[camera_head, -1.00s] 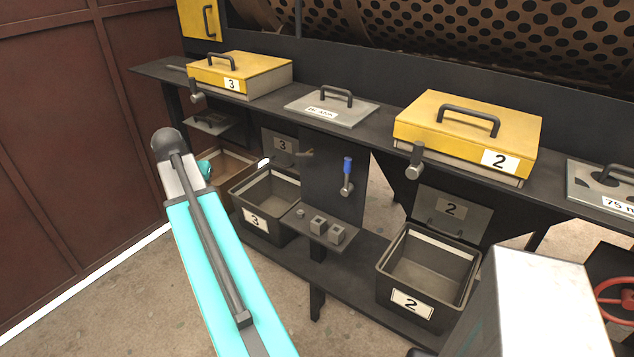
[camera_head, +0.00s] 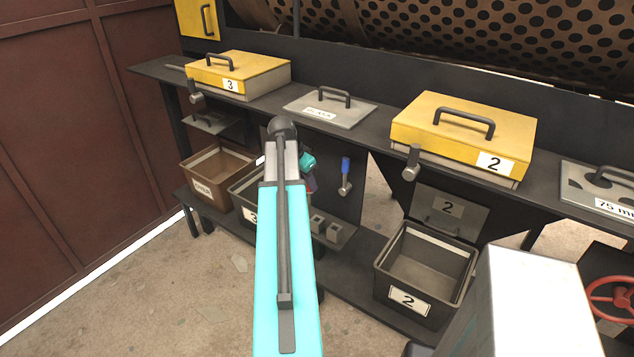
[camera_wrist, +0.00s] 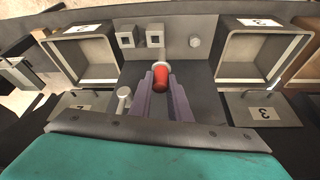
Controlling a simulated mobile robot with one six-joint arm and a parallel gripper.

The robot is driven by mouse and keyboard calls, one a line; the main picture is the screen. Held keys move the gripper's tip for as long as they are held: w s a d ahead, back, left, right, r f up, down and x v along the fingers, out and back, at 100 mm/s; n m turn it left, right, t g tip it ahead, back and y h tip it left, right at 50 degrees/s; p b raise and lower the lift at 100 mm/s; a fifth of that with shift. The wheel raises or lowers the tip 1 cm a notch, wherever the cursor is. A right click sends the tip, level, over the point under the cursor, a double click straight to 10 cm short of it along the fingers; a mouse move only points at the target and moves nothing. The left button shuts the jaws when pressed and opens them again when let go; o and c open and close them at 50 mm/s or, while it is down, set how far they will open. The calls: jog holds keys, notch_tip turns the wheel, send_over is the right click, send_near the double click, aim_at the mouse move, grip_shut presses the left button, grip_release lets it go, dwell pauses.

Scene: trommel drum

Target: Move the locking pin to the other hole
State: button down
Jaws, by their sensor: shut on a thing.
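My gripper (camera_head: 309,182) is in front of the dark panel between the two numbered bins, mostly hidden behind my own arm in the head view. In the wrist view its fingers (camera_wrist: 162,90) are shut on a red cylinder (camera_wrist: 161,78) with a pale ring at its far end. Two square blocks with holes, one (camera_wrist: 127,38) beside the other (camera_wrist: 155,38), stand on the small shelf.
A blue-handled lever (camera_head: 346,172) is on the panel just right of my gripper. Bin 3 (camera_head: 243,189) is partly behind my arm; bin 2 (camera_head: 425,258) stands right. A brown bin (camera_head: 206,186) is at left.

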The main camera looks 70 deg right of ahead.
jog(key=s, duration=0.1)
jog(key=s+d, duration=0.1)
jog(key=shift+s+f+m, duration=0.1)
jog(key=shift+s+m, duration=0.2)
jog(key=shift+m, duration=0.1)
jog(key=shift+f, duration=0.15)
jog(key=shift+f+b, duration=1.55)
jog(key=shift+f, duration=1.2)
jog(key=shift+a+f, duration=0.1)
jog(key=shift+f, duration=0.25)
jog(key=shift+f+b, duration=1.6)
jog(key=shift+f, duration=1)
dwell(1.5)
